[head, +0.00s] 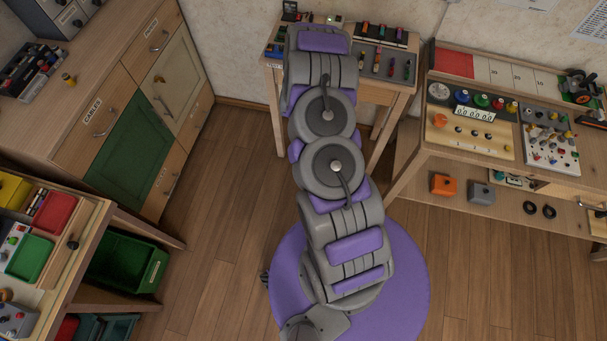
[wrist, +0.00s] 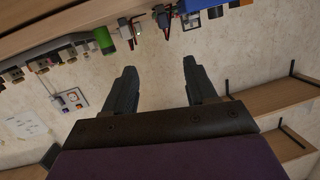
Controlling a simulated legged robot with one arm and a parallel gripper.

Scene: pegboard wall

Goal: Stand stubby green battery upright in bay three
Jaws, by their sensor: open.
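My gripper (wrist: 160,78) shows in the wrist view with its two dark fingers wide apart and nothing between them. In the head view my arm reaches over the back table and hides the gripper. A green cylinder (wrist: 104,40) shows at the table edge in the wrist view, apart from my fingers; I cannot tell whether it is the stubby green battery. In the head view a grey tray (head: 399,77) on the back table holds several small coloured cylinders. A dark rack (head: 402,41) with coloured cylinders stands behind it. The bay numbers are too small to read.
A workbench (head: 470,145) with knobs and a counter stands right. Shelves (wrist: 275,100) show right in the wrist view. Wooden floor lies clear between.

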